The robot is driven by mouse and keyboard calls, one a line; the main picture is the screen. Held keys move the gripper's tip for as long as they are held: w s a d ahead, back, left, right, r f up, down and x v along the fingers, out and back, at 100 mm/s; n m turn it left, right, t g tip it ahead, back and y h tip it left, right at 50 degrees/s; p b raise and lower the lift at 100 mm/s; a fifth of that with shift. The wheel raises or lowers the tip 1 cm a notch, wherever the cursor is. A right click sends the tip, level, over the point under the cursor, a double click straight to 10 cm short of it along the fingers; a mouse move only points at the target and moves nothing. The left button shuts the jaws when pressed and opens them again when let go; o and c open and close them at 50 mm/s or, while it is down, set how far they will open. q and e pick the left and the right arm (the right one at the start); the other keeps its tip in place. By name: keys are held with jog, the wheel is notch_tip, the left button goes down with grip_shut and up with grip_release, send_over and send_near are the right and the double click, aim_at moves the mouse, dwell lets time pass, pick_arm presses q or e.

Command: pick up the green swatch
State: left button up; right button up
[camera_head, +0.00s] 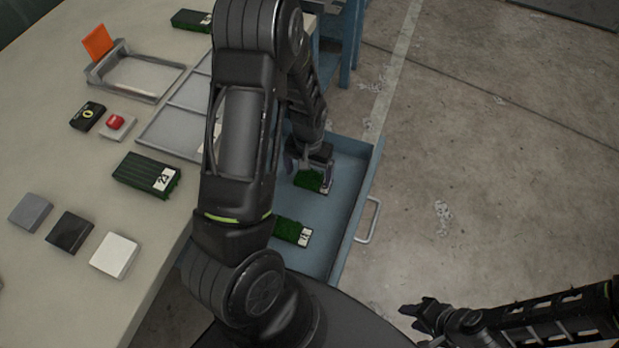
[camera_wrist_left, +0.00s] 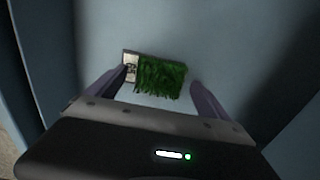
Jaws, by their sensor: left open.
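A green swatch (camera_head: 311,180) with a white label lies in the open blue drawer, just under my left gripper (camera_head: 312,170). In the left wrist view the same green swatch (camera_wrist_left: 161,77) lies between and just beyond the fingertips of my left gripper (camera_wrist_left: 150,88), its label at the left end. The fingers are apart and not closed on it. A second green swatch (camera_head: 292,232) lies nearer in the drawer, and a third green swatch (camera_head: 147,175) marked 21 lies on the table. My right gripper (camera_head: 418,312) is over the floor at lower right; its jaw state is unclear.
The blue drawer (camera_head: 343,226) has raised walls around the swatches and a handle (camera_head: 368,220) on its right side. On the table (camera_head: 60,150) are grey, black and white blocks, a red button (camera_head: 116,122), a metal frame with an orange flag and another green swatch (camera_head: 191,20).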

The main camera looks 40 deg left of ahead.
pick_arm(q)
jog(key=shift+c, duration=0.3)
jog(key=c, duration=1.3)
